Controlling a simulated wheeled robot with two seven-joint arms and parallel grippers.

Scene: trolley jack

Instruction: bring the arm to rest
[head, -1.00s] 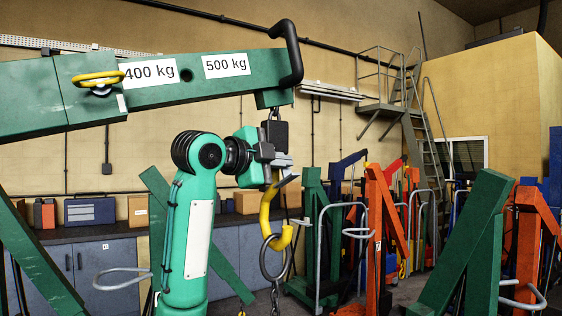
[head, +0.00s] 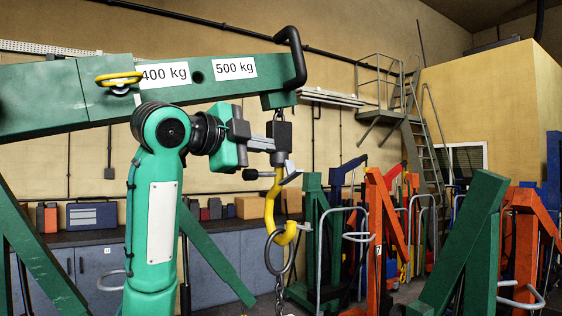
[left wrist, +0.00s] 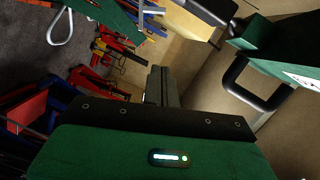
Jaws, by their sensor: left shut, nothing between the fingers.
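My left gripper (head: 262,144) is raised on my green arm, near the middle of the head view. Its fingers are shut and empty, pointing right toward the dark block above the yellow hook (head: 276,205). Whether they touch that block I cannot tell. In the left wrist view the closed grey fingers (left wrist: 160,86) have nothing between them. The hook hangs by a short chain from the green crane boom (head: 150,85), with a metal ring and chain below it. My right gripper is not in view.
The boom spans the upper left, above and behind my arm. A workbench (head: 85,238) with grey cabinets stands behind. Orange and green cranes (head: 378,225) with tubular handles crowd the right. A metal stair (head: 425,150) stands at the back.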

